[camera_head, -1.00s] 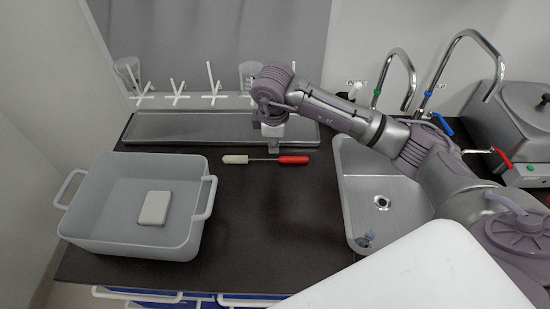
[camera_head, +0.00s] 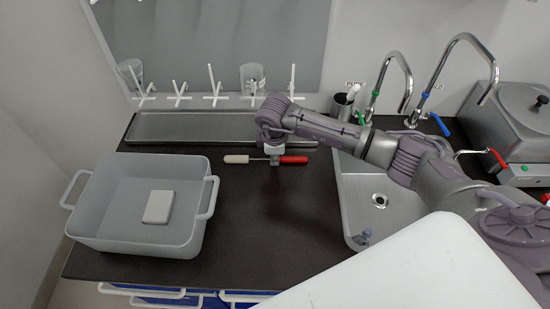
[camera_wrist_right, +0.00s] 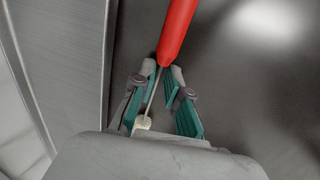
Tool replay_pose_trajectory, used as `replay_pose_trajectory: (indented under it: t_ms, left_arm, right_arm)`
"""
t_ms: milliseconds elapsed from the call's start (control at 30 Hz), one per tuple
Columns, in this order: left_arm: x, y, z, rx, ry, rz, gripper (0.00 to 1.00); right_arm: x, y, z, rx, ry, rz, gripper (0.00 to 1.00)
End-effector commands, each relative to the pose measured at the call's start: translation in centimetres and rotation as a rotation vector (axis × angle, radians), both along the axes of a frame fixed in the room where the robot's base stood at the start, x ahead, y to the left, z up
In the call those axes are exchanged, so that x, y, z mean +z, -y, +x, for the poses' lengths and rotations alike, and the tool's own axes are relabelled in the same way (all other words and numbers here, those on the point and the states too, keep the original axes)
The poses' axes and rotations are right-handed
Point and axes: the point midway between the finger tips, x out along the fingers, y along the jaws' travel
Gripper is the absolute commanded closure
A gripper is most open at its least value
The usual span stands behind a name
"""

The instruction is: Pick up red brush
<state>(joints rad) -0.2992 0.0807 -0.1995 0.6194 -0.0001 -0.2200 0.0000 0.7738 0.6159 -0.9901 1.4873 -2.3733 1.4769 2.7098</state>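The red brush lies on the dark counter, with its red handle (camera_head: 293,159) to the right, a thin metal stem, and a whitish head (camera_head: 236,159) to the left. My right gripper (camera_head: 274,160) is directly over the middle of the brush. In the right wrist view the gripper (camera_wrist_right: 160,92) is open, with a green-lined finger on each side of the stem. The red handle (camera_wrist_right: 177,32) extends beyond the fingertips, and the whitish head (camera_wrist_right: 142,123) shows nearer the palm. I cannot tell whether either finger touches the brush. My left gripper is not in view.
A grey bin (camera_head: 110,235) holding a white block (camera_head: 158,207) stands at left. A metal tray (camera_head: 190,126) lies behind the brush, below a pegged rack with glass beakers. A sink (camera_head: 400,212) with taps is at right. The front middle counter is clear.

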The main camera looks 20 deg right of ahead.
Motion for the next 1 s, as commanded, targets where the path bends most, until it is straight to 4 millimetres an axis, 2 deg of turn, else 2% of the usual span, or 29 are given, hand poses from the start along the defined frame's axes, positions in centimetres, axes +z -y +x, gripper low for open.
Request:
replay_pose_trajectory:
  t_ms: [633, 767, 867, 1000]
  left_arm:
    - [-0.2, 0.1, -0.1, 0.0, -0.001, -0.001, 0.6]
    - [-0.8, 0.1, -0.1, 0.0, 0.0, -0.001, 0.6]
    - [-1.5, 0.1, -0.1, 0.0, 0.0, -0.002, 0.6]
    - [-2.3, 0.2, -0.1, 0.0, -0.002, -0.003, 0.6]
  right_arm:
    - [0.6, 0.0, 0.1, -0.001, 0.002, 0.0, 1.0]
    - [1.8, 0.0, 0.1, 0.0, 0.005, 0.0, 1.0]
    - [3.6, 0.0, 0.2, 0.001, 0.006, 0.001, 1.0]
    - [5.5, 1.7, -2.4, 0.001, 0.003, -0.004, 1.0]
